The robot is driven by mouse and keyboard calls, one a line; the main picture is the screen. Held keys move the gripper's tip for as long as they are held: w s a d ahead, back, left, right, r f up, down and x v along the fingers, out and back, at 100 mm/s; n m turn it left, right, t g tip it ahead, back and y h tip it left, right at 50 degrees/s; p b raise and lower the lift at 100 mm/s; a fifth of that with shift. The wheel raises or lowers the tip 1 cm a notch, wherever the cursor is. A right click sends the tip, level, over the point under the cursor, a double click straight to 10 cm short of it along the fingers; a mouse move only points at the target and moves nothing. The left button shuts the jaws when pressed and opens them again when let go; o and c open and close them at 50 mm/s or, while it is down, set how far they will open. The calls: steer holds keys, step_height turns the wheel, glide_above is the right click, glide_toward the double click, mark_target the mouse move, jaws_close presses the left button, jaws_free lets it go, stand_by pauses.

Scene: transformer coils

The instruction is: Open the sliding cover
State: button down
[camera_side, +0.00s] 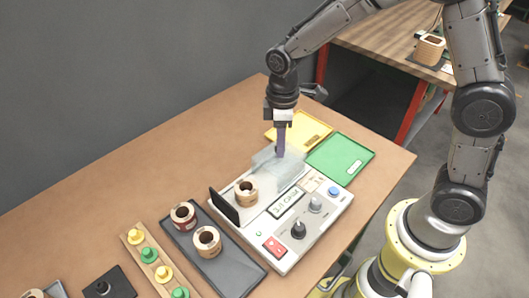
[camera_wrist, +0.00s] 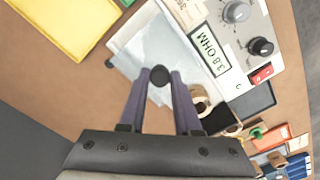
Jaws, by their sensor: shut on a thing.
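The clear sliding cover (camera_side: 290,172) lies over the back part of the white test device (camera_side: 318,223). In the wrist view the cover (camera_wrist: 150,42) is a see-through panel beyond my fingertips. My gripper (camera_side: 280,152) points down at the cover. Its purple fingers are shut on the cover's dark round knob (camera_wrist: 160,76). A tan coil (camera_side: 246,193) sits on the device in front of the cover, beside an upright black plate (camera_side: 224,206), and is not under the cover. The coil is partly hidden behind a finger in the wrist view.
The device panel has a "3.8 OHM" display (camera_wrist: 207,49), knobs and a red switch (camera_side: 273,247). A yellow tray (camera_side: 310,124) and green tray (camera_side: 341,156) lie behind. A dark tray (camera_side: 236,271) with two coils and a wooden strip with colored pegs (camera_side: 148,255) lie at front left.

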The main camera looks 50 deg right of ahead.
steer(key=shift+d+r, duration=0.1)
steer(key=shift+d, duration=0.1)
steer(key=c, duration=0.6)
jaws_free()
step_height(320, 180, up, 14)
